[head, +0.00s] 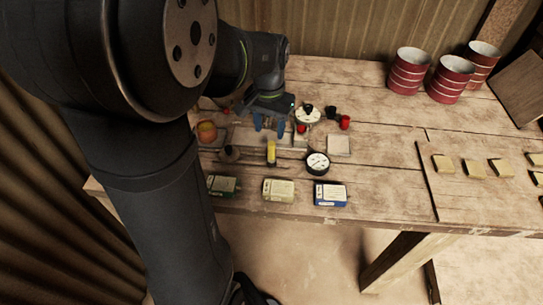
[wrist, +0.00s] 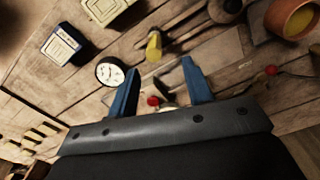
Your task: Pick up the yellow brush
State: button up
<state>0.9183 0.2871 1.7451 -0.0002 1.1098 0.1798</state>
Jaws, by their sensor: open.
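The yellow brush (head: 271,152) stands out as a small yellow piece on the wooden table, just in front of my gripper in the head view. It also shows in the wrist view (wrist: 154,46), beyond the space between the two blue fingers. My gripper (head: 269,124) has its blue fingers pointing down over the table behind the brush. In the wrist view the fingers (wrist: 160,85) are spread apart with nothing held between them. The brush is apart from both fingers. How high the fingers are above the table I cannot tell.
A dial gauge (head: 317,163) lies right of the brush. Green, cream and blue boxes (head: 278,190) line the front edge. A red-knobbed press (head: 302,129) is close to my gripper. An orange-brown pot (head: 207,132) sits at left. Red cans (head: 409,71) stand at the back right.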

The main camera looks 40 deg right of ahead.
aim_at(272, 143)
notch_tip(272, 143, down, 3)
jog(key=shift+f, duration=0.1)
jog(key=shift+s+f, duration=0.2)
jog(key=shift+f, duration=1.1)
jog(key=shift+s+f, duration=0.2)
jog(key=shift+f, duration=1.1)
grip_shut()
jog(key=shift+r, duration=0.1)
